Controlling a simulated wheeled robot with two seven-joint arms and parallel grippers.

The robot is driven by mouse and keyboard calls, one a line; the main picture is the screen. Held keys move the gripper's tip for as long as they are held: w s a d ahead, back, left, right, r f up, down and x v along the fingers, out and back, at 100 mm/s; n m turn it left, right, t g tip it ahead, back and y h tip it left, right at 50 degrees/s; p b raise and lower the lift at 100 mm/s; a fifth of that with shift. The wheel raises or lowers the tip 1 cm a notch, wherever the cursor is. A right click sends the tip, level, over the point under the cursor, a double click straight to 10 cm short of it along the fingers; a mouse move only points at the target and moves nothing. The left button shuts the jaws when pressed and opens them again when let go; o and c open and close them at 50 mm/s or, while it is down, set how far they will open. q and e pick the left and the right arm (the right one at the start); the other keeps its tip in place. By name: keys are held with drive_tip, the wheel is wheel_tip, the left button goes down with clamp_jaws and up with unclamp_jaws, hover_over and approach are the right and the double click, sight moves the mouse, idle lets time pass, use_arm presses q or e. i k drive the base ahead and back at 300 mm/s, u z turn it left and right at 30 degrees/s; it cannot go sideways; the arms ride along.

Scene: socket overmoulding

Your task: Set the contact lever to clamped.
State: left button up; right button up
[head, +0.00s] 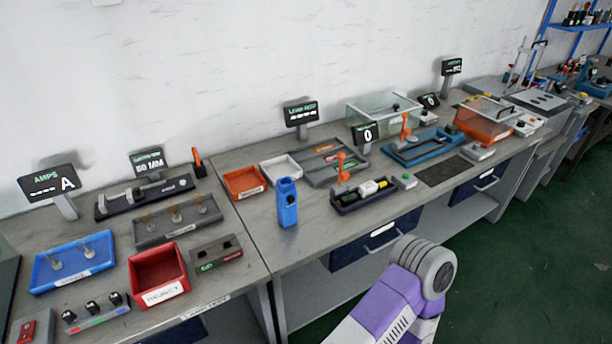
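Two orange levers stand on the right-hand bench, and I see no readable label saying which is the contact lever. The nearer orange lever (342,168) rises roughly upright at the back of a dark fixture (347,205) that holds yellow, white and dark parts. The farther orange lever (405,127) stands roughly upright on a blue fixture (437,151). I cannot tell either lever's setting for certain. A purple and grey arm link of mine reaches up from the bottom, in front of the bench. Neither of my grippers is in view.
A blue upright device (287,202) stands left of the dark fixture, and a green button (405,180) sits to its right. Small displays (365,134) stand behind. Trays, including a red bin (158,276), cover the left bench. Bare bench top lies before the blue device.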

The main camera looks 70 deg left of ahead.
sight(343, 176)
drive_tip(key=k, duration=2)
drive_tip(key=u, duration=0.75)
drive_tip(key=k, duration=0.7)
drive_tip(key=z, duration=1.05)
drive_tip(key=k, duration=0.65)
drive_tip(key=z, duration=0.3)
drive_tip(key=i, duration=1.2)
drive_tip(key=u, duration=0.5)
drive_tip(key=i, duration=2)
drive_tip(key=u, duration=1.1)
drive_tip(key=i, duration=1.35)
drive_tip(key=u, duration=1.3)
